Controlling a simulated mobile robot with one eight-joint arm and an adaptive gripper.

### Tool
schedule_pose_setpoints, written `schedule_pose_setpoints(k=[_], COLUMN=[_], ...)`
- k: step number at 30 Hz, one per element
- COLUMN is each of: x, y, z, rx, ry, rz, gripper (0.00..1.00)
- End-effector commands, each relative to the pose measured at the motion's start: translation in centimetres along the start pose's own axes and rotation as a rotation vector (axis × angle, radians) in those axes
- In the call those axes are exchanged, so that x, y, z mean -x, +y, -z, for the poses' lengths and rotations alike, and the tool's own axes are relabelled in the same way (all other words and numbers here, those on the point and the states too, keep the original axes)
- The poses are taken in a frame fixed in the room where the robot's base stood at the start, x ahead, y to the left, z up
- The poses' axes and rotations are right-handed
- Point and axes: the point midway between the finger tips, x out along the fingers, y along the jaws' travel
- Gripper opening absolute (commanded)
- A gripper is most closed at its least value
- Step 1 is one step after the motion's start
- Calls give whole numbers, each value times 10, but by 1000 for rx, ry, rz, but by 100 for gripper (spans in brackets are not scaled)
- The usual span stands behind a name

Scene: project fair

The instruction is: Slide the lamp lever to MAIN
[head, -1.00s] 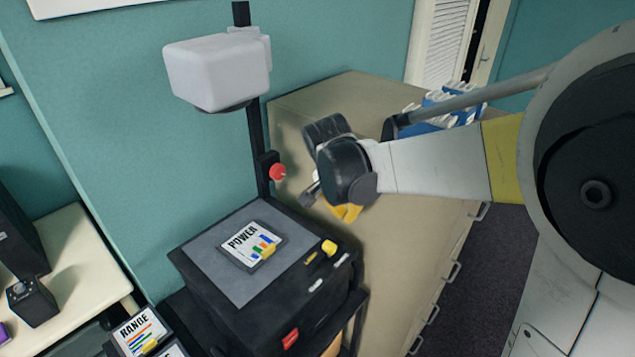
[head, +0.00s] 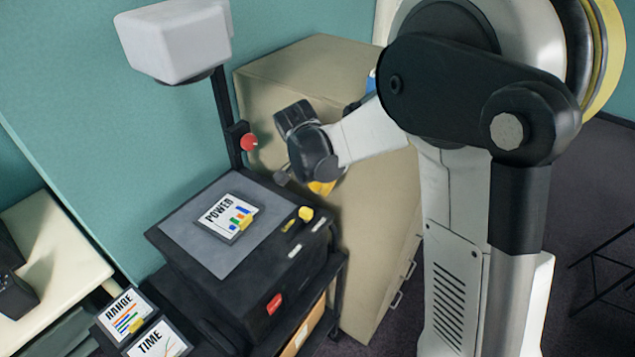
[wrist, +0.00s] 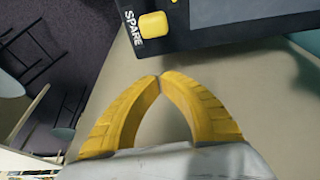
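The lamp lever has a yellow knob (head: 306,213) at the right corner of the black overhead projector (head: 262,270). In the wrist view the yellow knob (wrist: 153,25) sits beside a white label reading SPARE (wrist: 133,27). No MAIN label is readable; the small labels on the projector's side are too small to read in the head view. My gripper (head: 320,188) is above and just right of the knob, apart from it. In the wrist view the yellow fingertips of my gripper (wrist: 162,76) meet, with nothing between them.
A POWER card (head: 228,217) lies on the projector's glass. Its post carries a red knob (head: 249,142) and a white head (head: 175,40). A beige cabinet (head: 375,230) stands behind and right. RANGE (head: 124,312) and TIME (head: 155,340) cards are at lower left.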

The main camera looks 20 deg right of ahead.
Motion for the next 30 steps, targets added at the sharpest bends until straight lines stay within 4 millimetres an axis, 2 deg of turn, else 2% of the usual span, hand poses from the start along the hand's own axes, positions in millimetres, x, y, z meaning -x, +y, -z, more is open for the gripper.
schedule_pose_setpoints(k=[1,5,9,12,26,30], x=[-13,-39,-28,-25,-22,-18], y=[0,0,0,0,0,-1], z=[0,0,-22,-31,-38,-53], rx=[-1,-1,3,2,0,4], ry=[0,0,0,0,0,0], rz=[-1,-1,2,1,0,1], gripper=[0,0,0,0,0,0])
